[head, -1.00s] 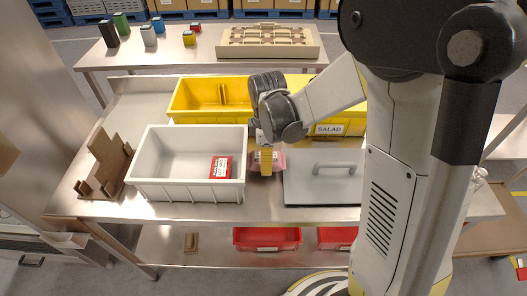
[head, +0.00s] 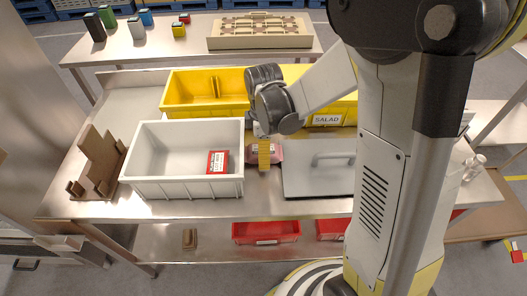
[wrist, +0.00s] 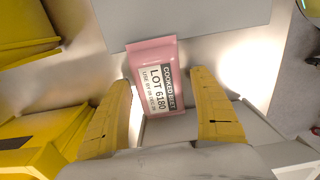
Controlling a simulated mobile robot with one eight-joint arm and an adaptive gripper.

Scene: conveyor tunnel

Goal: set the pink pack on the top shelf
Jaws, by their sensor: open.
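The pink pack (wrist: 155,82) lies on the steel table with its white label up; the label shows LOT 6180. In the head view the pink pack (head: 276,155) sits between the white bin and the grey lid, partly hidden by my yellow fingers. My gripper (head: 264,155) points down just over it. In the wrist view my gripper (wrist: 164,80) is open, one yellow finger on either side of the pack's lower part, with visible gaps. It does not hold the pack. I cannot tell which surface is the top shelf.
The white bin (head: 140,165) holds a red pack (head: 217,162). The grey lid (head: 305,180) with a handle lies on the right. Yellow bins (head: 180,100) stand behind. A brown stepped stand (head: 98,160) is at left. Red bins (head: 266,231) sit on the lower shelf.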

